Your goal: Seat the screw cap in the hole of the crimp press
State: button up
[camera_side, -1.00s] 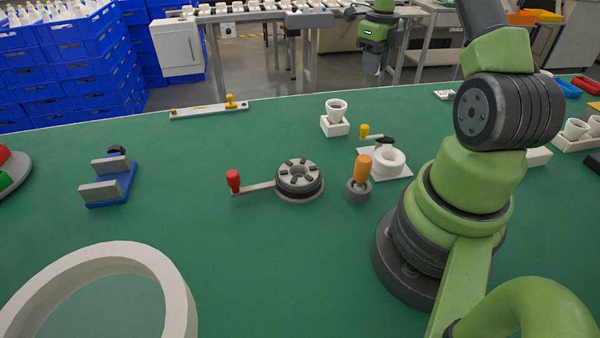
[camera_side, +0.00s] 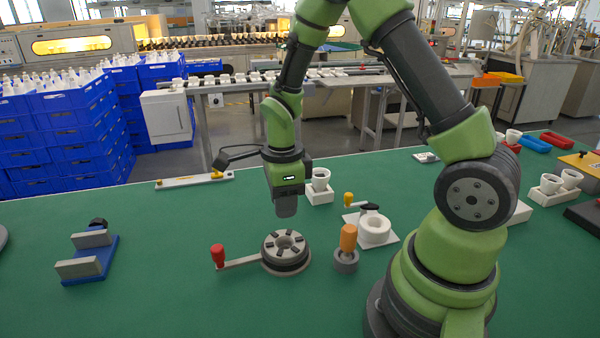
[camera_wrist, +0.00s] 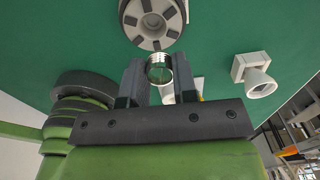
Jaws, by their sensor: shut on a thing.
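The crimp press (camera_side: 286,262) is a round grey disc with dark jaws around a central hole and a lever with a red knob. It also shows at the top of the wrist view (camera_wrist: 152,38). My gripper (camera_side: 287,212) is above it in the side view, apart from it. In the wrist view my gripper (camera_wrist: 159,76) is shut on the screw cap (camera_wrist: 159,68), a small shiny metal cylinder between the fingers. The cap lies just below the press in that picture. In the side view I cannot make out the cap.
An orange-handled tool in a grey holder (camera_side: 346,262) and a white ring on a plate (camera_side: 375,232) stand to the right. A white cup on a block (camera_side: 320,190) stands behind my gripper. A blue fixture (camera_side: 95,262) is far left, with bare green table between.

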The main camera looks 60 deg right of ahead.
aim_at(285, 232)
jog(key=shift+s+a+f+n, duration=0.25)
jog(key=shift+a+n, duration=0.05)
jog(key=shift+a, duration=0.2)
jog(key=shift+f, duration=2.8)
jog(key=shift+d+f, duration=0.1)
jog(key=shift+f, duration=0.35)
dwell(0.7)
jog(key=shift+r, duration=0.2)
dwell(0.3)
jog(key=shift+f, duration=0.2)
dwell(0.7)
jog(key=shift+r, duration=0.2)
dwell(0.4)
jog(key=o, duration=1)
jog(key=shift+c, duration=0.2)
jog(key=shift+r, duration=0.15)
